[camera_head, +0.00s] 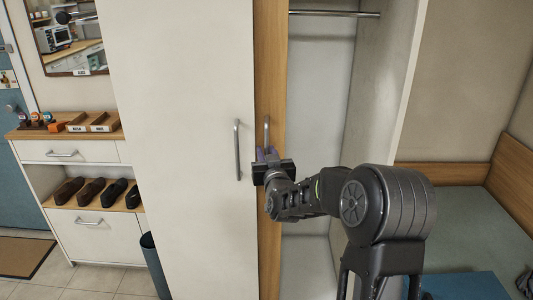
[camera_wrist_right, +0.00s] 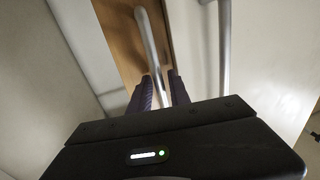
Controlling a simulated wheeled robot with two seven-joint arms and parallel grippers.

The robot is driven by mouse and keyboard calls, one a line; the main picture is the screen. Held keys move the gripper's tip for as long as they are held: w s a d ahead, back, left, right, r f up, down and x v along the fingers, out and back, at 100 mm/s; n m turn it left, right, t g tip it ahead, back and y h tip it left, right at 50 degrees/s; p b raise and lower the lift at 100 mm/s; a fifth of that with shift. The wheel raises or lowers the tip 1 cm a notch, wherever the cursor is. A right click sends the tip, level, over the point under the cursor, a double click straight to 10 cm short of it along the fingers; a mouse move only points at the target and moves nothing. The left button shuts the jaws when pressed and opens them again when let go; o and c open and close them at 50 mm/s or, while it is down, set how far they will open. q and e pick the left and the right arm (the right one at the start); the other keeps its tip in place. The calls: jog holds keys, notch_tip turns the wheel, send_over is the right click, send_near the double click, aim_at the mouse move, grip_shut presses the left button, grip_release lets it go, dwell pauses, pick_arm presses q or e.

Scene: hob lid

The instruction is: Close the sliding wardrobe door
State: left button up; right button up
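The wardrobe has a white front door (camera_head: 180,90) with a vertical bar handle (camera_head: 237,150). Beside it is the wood-coloured strip of the sliding door (camera_head: 271,60), mostly hidden behind the white door, with its own metal bar handle (camera_head: 266,128). My right gripper (camera_head: 265,154) is at the lower part of that handle. In the right wrist view, its purple fingers (camera_wrist_right: 162,88) sit close on both sides of the metal handle (camera_wrist_right: 148,40) and appear to grip it. The right half of the wardrobe (camera_head: 318,110) stands open. My left gripper is not in view.
A hanging rail (camera_head: 335,14) crosses the open wardrobe bay. A shoe cabinet (camera_head: 100,236) and a dark bin (camera_head: 154,262) stand left. A bench with a green cushion (camera_head: 460,225) is at the right.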

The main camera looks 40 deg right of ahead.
grip_shut()
dwell(1.1)
